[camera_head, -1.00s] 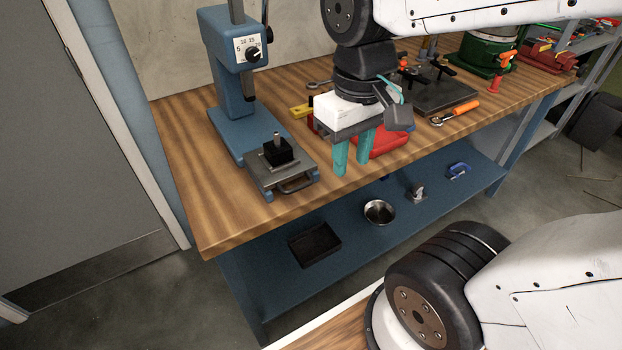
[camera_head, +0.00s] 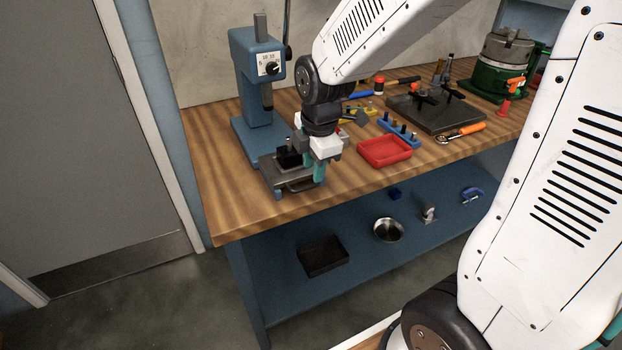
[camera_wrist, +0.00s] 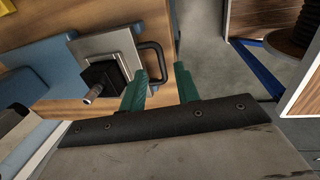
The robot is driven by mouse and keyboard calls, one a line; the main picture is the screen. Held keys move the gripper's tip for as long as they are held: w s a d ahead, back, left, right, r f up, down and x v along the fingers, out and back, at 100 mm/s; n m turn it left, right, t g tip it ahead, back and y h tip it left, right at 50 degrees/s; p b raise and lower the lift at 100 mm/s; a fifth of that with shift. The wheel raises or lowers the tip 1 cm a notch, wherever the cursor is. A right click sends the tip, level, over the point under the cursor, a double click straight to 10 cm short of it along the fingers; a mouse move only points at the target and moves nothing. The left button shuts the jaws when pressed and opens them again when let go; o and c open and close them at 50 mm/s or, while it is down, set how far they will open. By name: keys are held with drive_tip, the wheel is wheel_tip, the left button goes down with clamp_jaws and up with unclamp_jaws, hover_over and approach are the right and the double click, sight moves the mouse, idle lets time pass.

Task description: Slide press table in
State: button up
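The press table is a grey metal plate on the blue press base; its bare front shows in the head view (camera_head: 282,178) and it also shows in the wrist view (camera_wrist: 122,44). A black block with a metal pin (camera_wrist: 98,82) stands on it. A dark bar handle (camera_wrist: 158,52) sticks out from the plate's front edge. My gripper (camera_wrist: 161,72) is open, with its teal fingers apart and their tips close to the handle. The handle's near end appears between the fingertips; contact cannot be told. In the head view my gripper (camera_head: 319,170) is at the table's front right corner, partly hiding it.
The blue press column (camera_head: 258,88) stands behind the table. A red tray (camera_head: 384,152) and a blue rack (camera_head: 398,134) lie to the right on the wooden bench. A lower blue shelf holds a black tray (camera_head: 323,258) and a metal bowl (camera_head: 388,230). The floor before the bench is free.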

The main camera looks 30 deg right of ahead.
sight(311, 185)
drive_tip(key=shift+w+a+f, duration=0.1)
drive_tip(key=shift+w+f, duration=0.1)
drive_tip(key=shift+f, duration=0.9)
drive_tip(key=shift+w+f, duration=0.2)
drive_tip(key=shift+f, duration=0.9)
